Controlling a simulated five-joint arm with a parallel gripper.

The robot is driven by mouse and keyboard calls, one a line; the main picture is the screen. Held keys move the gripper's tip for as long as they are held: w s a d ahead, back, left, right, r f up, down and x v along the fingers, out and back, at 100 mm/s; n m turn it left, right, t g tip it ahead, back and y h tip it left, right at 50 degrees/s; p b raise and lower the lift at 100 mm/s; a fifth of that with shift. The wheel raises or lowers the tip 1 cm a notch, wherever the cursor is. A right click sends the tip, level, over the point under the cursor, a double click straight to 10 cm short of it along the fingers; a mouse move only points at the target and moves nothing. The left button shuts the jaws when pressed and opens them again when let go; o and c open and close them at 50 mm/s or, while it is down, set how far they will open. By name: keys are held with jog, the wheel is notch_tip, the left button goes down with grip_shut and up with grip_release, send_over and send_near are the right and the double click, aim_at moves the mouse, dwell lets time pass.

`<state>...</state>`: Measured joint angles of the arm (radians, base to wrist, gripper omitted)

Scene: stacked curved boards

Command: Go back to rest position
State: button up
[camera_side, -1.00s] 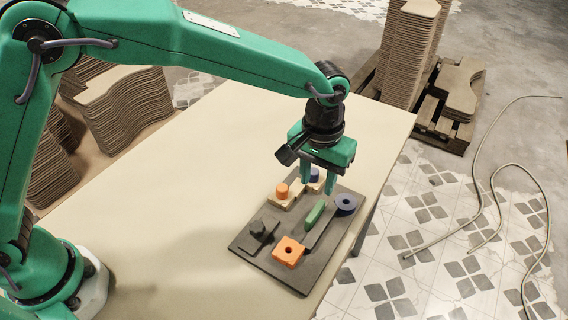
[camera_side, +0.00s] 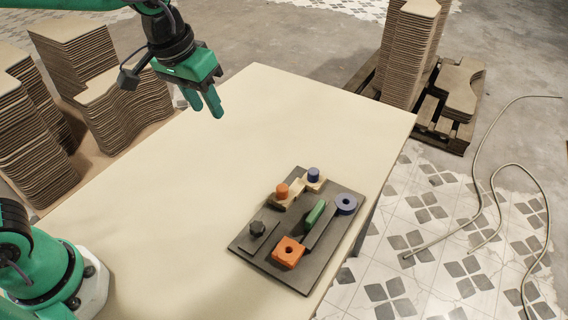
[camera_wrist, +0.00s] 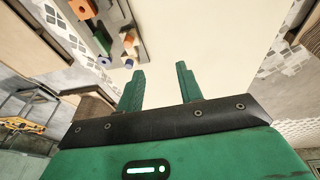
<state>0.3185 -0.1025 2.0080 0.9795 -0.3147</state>
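My gripper (camera_side: 207,104) is in the air above the far left edge of the table in the side view, well away from the board. Its two green fingers are apart with nothing between them; they also show in the wrist view (camera_wrist: 160,88). The dark board (camera_side: 275,268) lies on the table at the right.
The beige table (camera_side: 170,215) is bare left of the board. Stacks of curved boards (camera_side: 125,105) stand behind the table at the left. More stacks (camera_side: 408,55) stand on a pallet at the back right. A cable (camera_side: 480,205) lies on the tiled floor.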

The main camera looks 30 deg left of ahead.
jog(key=s+a+t+y, duration=0.1)
jog(key=s+a+t, duration=0.1)
jog(key=s+a, duration=0.9)
jog(key=shift+s+a+f+t, duration=0.2)
jog(key=shift+s+a+t, duration=0.2)
jog(key=shift+s, duration=0.75)
